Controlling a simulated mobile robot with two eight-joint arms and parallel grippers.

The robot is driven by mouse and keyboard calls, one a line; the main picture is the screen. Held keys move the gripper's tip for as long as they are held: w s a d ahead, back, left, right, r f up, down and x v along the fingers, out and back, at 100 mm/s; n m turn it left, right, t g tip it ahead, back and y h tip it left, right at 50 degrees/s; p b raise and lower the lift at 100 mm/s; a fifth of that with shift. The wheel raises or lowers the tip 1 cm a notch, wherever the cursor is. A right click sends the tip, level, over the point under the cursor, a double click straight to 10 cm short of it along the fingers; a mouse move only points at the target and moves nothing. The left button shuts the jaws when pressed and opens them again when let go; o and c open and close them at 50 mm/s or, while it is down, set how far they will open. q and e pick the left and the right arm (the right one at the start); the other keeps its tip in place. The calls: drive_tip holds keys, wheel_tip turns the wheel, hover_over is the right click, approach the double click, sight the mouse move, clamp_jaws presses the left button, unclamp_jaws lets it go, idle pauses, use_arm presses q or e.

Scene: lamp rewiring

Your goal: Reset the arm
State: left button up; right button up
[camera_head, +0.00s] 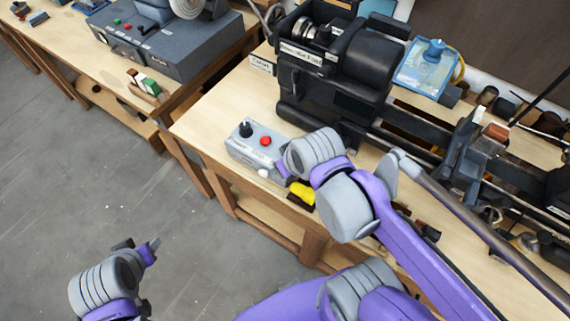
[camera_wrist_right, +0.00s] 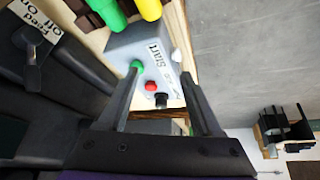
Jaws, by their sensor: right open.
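My right arm reaches over the bench in the head view, and its gripper (camera_head: 284,169) is at the right side of a grey control box (camera_head: 243,150), mostly hidden by my wrist. In the right wrist view the gripper (camera_wrist_right: 160,76) is open, its two fingers on either side of the view of the control box (camera_wrist_right: 139,42). The box has a red button, a black knob, a green button and a white knob; nothing is held between the fingers. My left gripper (camera_head: 140,248) hangs over the floor at lower left, apart from the benches; its jaw opening is unclear.
A black lathe (camera_head: 345,75) stands behind the control box, its bed running right. A yellow object (camera_head: 303,192) lies at the bench's front edge by my right wrist. Another bench at upper left holds a grey machine (camera_head: 165,45). The floor (camera_head: 100,175) between is clear.

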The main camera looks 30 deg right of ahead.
drive_tip(key=shift+s+a+f, duration=0.1)
drive_tip(key=shift+f, duration=0.15)
drive_tip(key=shift+s+a+f+m, duration=0.15)
drive_tip(key=shift+s+a+f, duration=0.05)
drive_tip(key=shift+s+f, duration=0.35)
drive_tip(key=shift+s+a+f+m, duration=0.2)
drive_tip(key=shift+s+f, duration=0.2)
drive_tip(key=shift+f, duration=0.2)
drive_tip(key=shift+c, duration=0.2)
